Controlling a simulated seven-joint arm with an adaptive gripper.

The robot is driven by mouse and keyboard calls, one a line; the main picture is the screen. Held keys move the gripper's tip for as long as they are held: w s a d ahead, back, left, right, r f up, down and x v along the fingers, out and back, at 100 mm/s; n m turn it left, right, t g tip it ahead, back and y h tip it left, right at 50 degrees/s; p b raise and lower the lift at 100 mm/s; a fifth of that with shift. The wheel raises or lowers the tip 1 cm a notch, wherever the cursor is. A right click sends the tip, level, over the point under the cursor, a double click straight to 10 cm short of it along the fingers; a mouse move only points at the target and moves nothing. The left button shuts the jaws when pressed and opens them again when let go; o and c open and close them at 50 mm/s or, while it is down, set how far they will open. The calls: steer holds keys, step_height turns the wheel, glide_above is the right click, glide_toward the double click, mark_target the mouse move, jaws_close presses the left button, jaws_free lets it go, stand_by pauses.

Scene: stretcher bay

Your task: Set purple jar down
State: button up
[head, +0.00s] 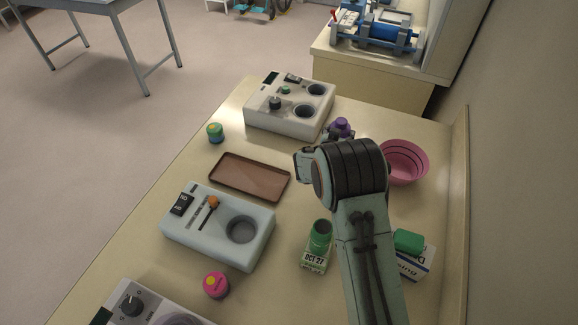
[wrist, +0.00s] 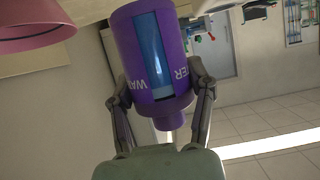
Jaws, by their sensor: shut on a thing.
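The purple jar (wrist: 180,50) has a blue window strip and white lettering. In the wrist view it sits between the two fingers of my gripper (wrist: 160,92), which is shut on it. In the head view only the top of the jar (head: 341,126) shows beyond my wrist, between the white two-well device and the pink bowl. My arm hides its lower part, so I cannot tell whether its base touches the table.
A pink bowl (head: 405,161) stands right of my wrist. The white two-well device (head: 290,104) is behind, left of the jar. A brown tray (head: 250,178), green jar (head: 215,132), grey one-well device (head: 217,226), pink jar (head: 216,285) and cartons (head: 316,258) share the table.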

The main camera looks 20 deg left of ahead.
steer(key=shift+f, duration=0.1)
steer(key=s+a+f+n+g+y, duration=0.1)
steer(key=s+a+n+g+y, duration=0.3)
steer(key=a, duration=0.5)
steer(key=s+a+f+n+g+y, duration=0.2)
steer(key=s+a+n+g+y, duration=0.2)
steer(key=s+a+n+y, duration=0.4)
steer(key=shift+a+n+g+y, duration=0.3)
steer(key=shift+a+n, duration=0.2)
steer(key=shift+n, duration=0.3)
steer(key=s+a+r+n+g, duration=0.1)
steer(key=s+r+n+g, duration=0.1)
steer(key=s, duration=0.1)
steer(key=shift+a+r+y, duration=0.2)
steer(key=shift+a+y, duration=0.15)
steer(key=shift+y, duration=0.05)
steer(key=f, duration=0.2)
steer(key=d+f, duration=0.1)
steer(key=f, duration=0.2)
steer(key=w+f, duration=0.1)
steer(key=f, duration=0.2)
steer(key=shift+d, duration=0.35)
steer(key=shift+f, duration=0.2)
